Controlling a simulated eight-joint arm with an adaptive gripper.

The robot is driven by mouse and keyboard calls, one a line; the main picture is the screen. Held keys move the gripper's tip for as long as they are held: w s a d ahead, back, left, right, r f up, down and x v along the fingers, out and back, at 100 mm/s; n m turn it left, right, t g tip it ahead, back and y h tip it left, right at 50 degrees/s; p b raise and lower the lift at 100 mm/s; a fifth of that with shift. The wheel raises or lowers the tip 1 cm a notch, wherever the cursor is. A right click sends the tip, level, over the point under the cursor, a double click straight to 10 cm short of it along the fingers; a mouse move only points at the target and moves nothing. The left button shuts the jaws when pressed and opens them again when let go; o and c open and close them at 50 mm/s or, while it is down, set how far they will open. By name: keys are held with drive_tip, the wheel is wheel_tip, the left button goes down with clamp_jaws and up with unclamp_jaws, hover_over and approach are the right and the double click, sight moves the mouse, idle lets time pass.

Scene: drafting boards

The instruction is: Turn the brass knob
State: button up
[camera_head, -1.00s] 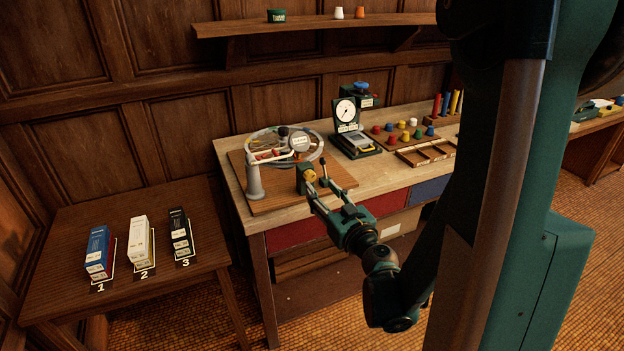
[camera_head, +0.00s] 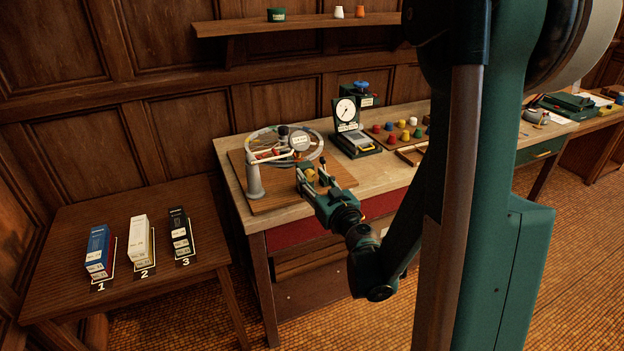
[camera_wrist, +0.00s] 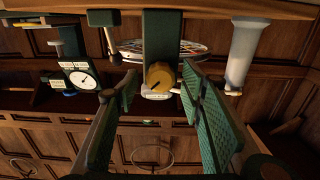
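The brass knob (camera_wrist: 160,74) is round, with a dark pointer mark on its face. It sits on the front of a dark green block (camera_wrist: 161,30), which appears upside down in the wrist view. In the head view the knob (camera_head: 309,173) is small and partly covered by my gripper (camera_head: 312,180). In the wrist view my gripper (camera_wrist: 159,92) is open, with one green ribbed finger to each side of the knob. Gaps show between the knob and both fingers, and I cannot tell how far forward the tips reach.
A wooden board (camera_head: 268,204) on the bench carries a pale post (camera_head: 254,181) and a coiled clear tube (camera_head: 262,140). A dial gauge (camera_head: 346,112) stands behind to the right. Three numbered boxes, including a blue one (camera_head: 97,251), stand on the left table.

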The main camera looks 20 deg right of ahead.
drive_tip(key=shift+w, duration=0.1)
drive_tip(key=shift+c, duration=0.7)
drive_tip(key=c, duration=0.7)
drive_tip(key=shift+c, duration=0.2)
drive_tip(key=shift+m, duration=0.3)
drive_tip(key=m, duration=0.7)
drive_tip(key=shift+d, duration=0.1)
drive_tip(key=m, duration=0.5)
drive_tip(key=shift+f, duration=0.1)
drive_tip(key=m, duration=0.5)
drive_tip(key=shift+d+f, duration=0.1)
